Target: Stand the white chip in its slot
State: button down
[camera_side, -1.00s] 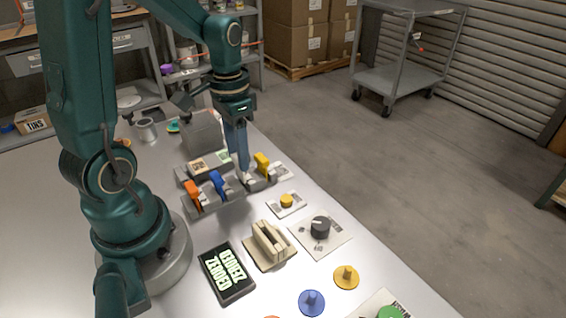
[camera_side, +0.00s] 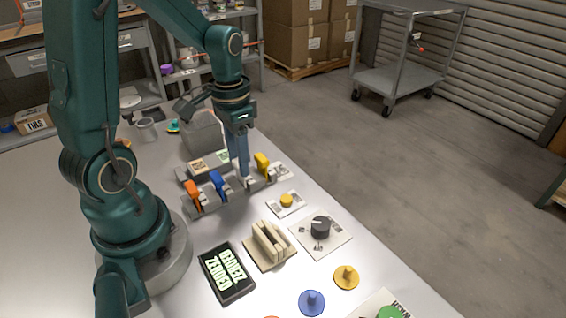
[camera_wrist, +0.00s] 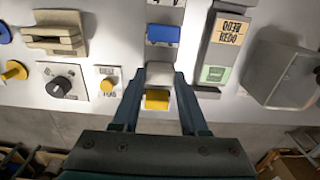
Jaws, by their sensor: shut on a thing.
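My gripper (camera_side: 243,176) points down at the rack (camera_side: 230,198), between the blue chip (camera_side: 217,182) and the yellow chip (camera_side: 262,163). In the wrist view my gripper (camera_wrist: 160,74) is shut on the pale white chip (camera_wrist: 159,70), with a finger on each side. The yellow chip (camera_wrist: 157,100) and the blue chip (camera_wrist: 163,33) stand on either side of it. An orange chip (camera_side: 193,194) stands at the rack's near end. The fingers hide most of the white chip in the side view. I cannot tell whether it is fully seated in its slot.
A yellow button (camera_side: 287,200), a black knob (camera_side: 320,226), a beige slotted block (camera_side: 268,245) and a dark display (camera_side: 227,272) lie nearer the side camera. A grey box (camera_side: 203,132) stands behind the rack. Bare table lies left of the rack.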

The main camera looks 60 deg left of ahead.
jog(key=shift+f, duration=0.2)
jog(key=shift+c, duration=0.2)
grip_release()
jog(key=shift+r, duration=0.15)
jog(key=shift+r, duration=3.4)
jog(key=s+d+r+t, duration=0.3)
jog(key=s+d+t, duration=0.2)
jog(key=d, duration=0.5)
jog(key=shift+s+r+t, duration=0.15)
jog(key=shift+r+t, duration=0.15)
